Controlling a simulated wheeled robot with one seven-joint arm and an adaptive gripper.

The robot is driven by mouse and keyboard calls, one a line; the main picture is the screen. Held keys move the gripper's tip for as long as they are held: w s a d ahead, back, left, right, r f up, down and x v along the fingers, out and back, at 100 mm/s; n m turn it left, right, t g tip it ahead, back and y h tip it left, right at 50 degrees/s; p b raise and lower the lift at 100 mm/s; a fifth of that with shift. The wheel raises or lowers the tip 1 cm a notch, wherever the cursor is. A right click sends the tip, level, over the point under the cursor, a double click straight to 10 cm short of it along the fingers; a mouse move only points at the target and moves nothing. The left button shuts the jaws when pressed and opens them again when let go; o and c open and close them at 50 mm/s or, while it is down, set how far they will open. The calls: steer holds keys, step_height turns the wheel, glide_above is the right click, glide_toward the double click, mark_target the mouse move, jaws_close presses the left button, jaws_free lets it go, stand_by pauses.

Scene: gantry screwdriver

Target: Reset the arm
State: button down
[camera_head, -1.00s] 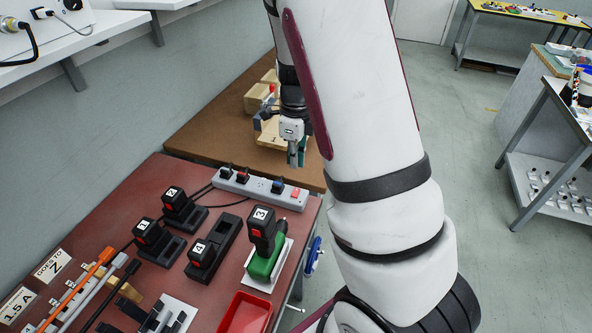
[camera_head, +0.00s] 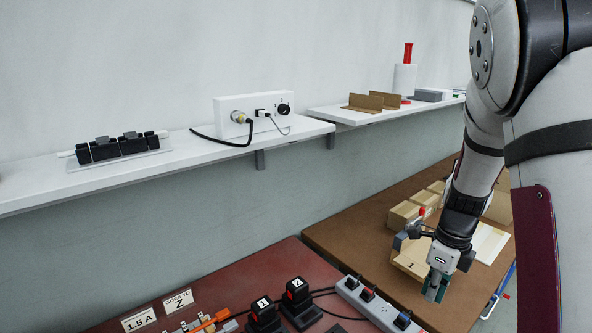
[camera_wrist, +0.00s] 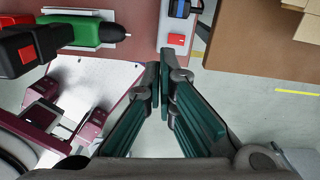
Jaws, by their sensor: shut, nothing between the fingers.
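My gripper (camera_head: 436,287) hangs at the end of my arm on the right of the head view, pointing down by the brown table and the far end of the power strip. In the wrist view its two green fingers (camera_wrist: 162,88) meet at the tips, shut and empty. In the wrist view a green and black drill (camera_wrist: 75,38) lies at the upper left, apart from the fingers.
A red bench (camera_head: 235,296) holds black battery packs (camera_head: 297,294) and a white power strip (camera_head: 370,305). A wall shelf (camera_head: 200,162) carries a white box with cables (camera_head: 254,113). Grey floor shows in the wrist view.

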steer(key=s+a+r+n+t+y, duration=0.1)
steer(key=s+a+r+n, duration=0.35)
steer(key=r+n, duration=0.25)
steer(key=s+a+r+n+t, duration=0.1)
steer(key=s+a+r+n, duration=0.3)
steer(key=a+r+n, duration=0.25)
steer(key=s+a+r+n+t, duration=0.1)
steer(key=s+r+n, duration=0.1)
steer(key=s+n, duration=0.4)
steer(key=s+a+r+n+t+h, duration=0.1)
steer(key=s+a+r+n, duration=0.1)
steer(key=s+n, duration=0.4)
steer(key=shift+s+r+n+h, duration=0.35)
steer(key=shift+r+n, duration=0.45)
steer(key=shift+n, duration=0.55)
steer(key=shift+a, duration=0.1)
